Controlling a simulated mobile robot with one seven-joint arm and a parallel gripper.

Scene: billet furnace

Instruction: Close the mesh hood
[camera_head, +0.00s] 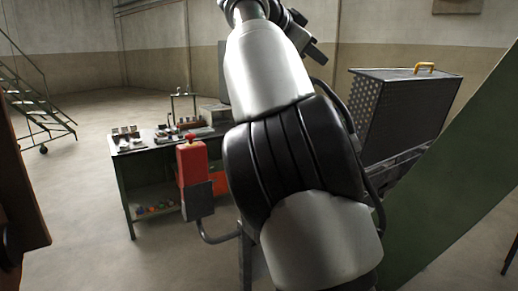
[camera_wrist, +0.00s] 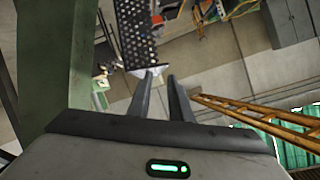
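In the wrist view a dark perforated panel (camera_wrist: 136,34), apparently part of the hood, lies beyond the fingertips. My gripper (camera_wrist: 161,77) has its two fingers apart with nothing visible between them. A pale piece lies near the left fingertip; contact cannot be told.
A green workbench (camera_head: 120,165) with small parts stands at the left, with a red and grey control box (camera_head: 193,170) before it. A large green panel (camera_head: 450,200) slants across the right. Orange ladder-like rails (camera_wrist: 260,115) show in the wrist view. The left floor is open.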

